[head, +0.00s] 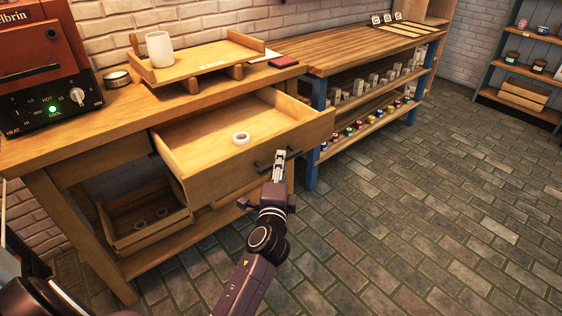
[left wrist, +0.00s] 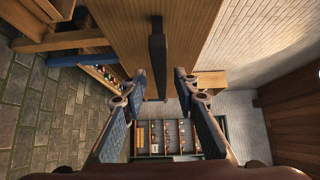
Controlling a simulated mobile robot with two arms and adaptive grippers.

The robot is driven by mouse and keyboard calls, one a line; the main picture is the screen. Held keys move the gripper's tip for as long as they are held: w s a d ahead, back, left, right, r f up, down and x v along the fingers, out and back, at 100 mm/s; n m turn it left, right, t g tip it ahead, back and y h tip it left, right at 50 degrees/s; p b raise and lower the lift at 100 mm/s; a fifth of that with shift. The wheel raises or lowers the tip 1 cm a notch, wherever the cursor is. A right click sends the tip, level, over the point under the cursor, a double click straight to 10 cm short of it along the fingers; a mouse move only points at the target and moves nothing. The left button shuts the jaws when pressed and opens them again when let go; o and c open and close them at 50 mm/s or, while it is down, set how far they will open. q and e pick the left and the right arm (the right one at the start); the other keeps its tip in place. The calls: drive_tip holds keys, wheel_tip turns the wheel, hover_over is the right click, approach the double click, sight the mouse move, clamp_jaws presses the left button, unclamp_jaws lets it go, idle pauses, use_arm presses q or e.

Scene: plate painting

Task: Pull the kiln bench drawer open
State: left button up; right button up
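The kiln bench drawer (head: 225,178) stands pulled far out from under the bench top in the head view, its inside showing. A white ring-shaped roll (head: 240,139) lies in it. The drawer's dark bar handle (head: 293,154) is on its front. My left gripper (head: 279,166) is at the handle. In the left wrist view the handle (left wrist: 158,60) shows between the two spread fingertips of the gripper (left wrist: 160,77), with a gap on each side. The drawer front (left wrist: 125,25) fills the upper middle there. My right gripper is not in view.
The bench top (head: 100,108) carries a red kiln (head: 40,65) with a green light, a wooden tray (head: 205,62) and a white cup (head: 159,50). A crate (head: 150,226) sits below. A shelved table (head: 350,52) stands right. The brick floor (head: 430,220) is clear.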

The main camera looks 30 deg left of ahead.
use_arm(q)
drive_tip(key=v, duration=0.5)
drive_tip(key=shift+s+d, duration=0.15)
drive_tip(key=shift+s, duration=0.25)
